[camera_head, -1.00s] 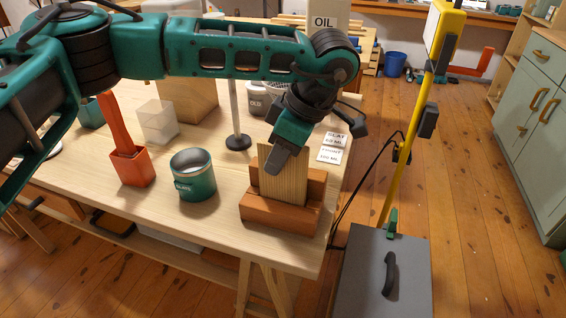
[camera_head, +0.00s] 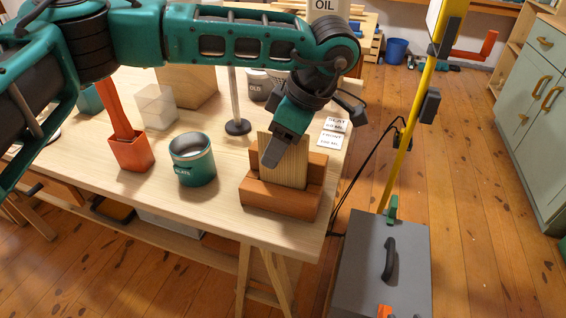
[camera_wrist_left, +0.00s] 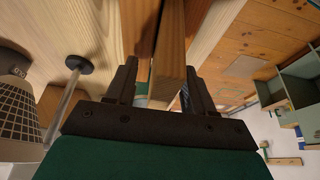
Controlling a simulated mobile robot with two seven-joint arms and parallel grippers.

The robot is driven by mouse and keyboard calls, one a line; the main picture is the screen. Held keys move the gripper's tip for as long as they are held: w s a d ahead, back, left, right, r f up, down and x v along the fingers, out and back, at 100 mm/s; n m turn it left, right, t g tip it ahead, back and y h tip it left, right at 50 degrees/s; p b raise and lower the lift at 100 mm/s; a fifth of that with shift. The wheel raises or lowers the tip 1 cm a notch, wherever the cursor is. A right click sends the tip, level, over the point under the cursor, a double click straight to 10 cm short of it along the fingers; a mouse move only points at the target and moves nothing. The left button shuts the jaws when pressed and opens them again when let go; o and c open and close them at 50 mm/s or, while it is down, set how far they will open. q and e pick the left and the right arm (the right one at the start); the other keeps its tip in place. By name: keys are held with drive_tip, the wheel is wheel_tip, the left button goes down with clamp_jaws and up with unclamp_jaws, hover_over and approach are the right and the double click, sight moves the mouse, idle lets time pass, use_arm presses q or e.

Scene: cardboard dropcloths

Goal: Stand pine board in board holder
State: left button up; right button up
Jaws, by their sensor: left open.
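The pine board (camera_head: 285,168), a pale upright plank, stands in the slot of the reddish-brown wooden board holder (camera_head: 278,204) near the table's front right corner. My left gripper (camera_head: 275,152) comes down over the board's upper part, with one dark finger in front of its face. In the left wrist view, the pine board (camera_wrist_left: 169,82) lies between the two spread fingers of my left gripper (camera_wrist_left: 161,80). The fingers look apart from it. The bottom of the board is hidden inside the holder. My right gripper is not in view.
A green mug (camera_head: 192,160) and an orange holder (camera_head: 131,151) stand left of the board holder. A black-footed post (camera_head: 237,127) stands behind it, and white label cards (camera_head: 332,132) lie behind right. A grey case (camera_head: 380,265) is beside the table.

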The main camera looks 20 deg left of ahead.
use_arm(q)
drive_tip(key=p+v, duration=0.2)
drive_tip(key=v, duration=1.1)
idle(0.4)
